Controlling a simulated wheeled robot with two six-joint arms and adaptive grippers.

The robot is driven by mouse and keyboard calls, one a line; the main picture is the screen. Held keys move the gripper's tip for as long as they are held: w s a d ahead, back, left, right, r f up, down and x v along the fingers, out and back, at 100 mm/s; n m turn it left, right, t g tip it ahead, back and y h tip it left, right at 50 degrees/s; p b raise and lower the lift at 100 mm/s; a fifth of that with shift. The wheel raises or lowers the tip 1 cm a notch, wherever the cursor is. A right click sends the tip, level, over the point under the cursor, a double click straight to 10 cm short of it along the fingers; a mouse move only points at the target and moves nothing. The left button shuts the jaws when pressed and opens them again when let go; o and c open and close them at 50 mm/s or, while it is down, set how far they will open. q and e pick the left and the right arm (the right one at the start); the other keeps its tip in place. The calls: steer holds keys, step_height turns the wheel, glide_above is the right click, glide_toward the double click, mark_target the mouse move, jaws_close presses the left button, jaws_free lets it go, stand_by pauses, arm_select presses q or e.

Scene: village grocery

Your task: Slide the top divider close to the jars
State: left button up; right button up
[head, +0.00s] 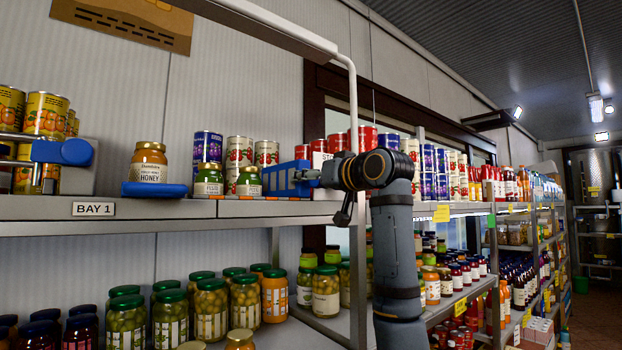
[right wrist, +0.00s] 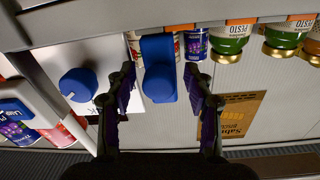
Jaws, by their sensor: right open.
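In the right wrist view, which is upside down, the gripper's open fingers (right wrist: 160,80) stand either side of the blue piece (right wrist: 158,72). I cannot tell if they touch it. Pesto jars (right wrist: 232,38) show to the right there. A honey jar (head: 148,165) stands farther left, with a flat blue piece (head: 155,189) at its base. My left gripper is not in view.
Another blue knob (right wrist: 78,85) shows in the wrist view. Cans (head: 208,146) stand behind the pesto jars. Green-lidded jars (head: 211,305) fill the lower shelf.

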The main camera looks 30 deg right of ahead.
steer(key=shift+w+f, duration=0.1)
steer(key=shift+w, duration=0.1)
steer(key=shift+c, duration=1.8)
steer(key=c, duration=0.5)
steer(key=shift+c, duration=1.1)
jaws_close()
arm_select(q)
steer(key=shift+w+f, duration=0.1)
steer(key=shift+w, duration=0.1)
arm_select(e)
steer(key=a, duration=0.5)
steer(key=shift+s, duration=0.2)
steer(key=shift+d, duration=0.1)
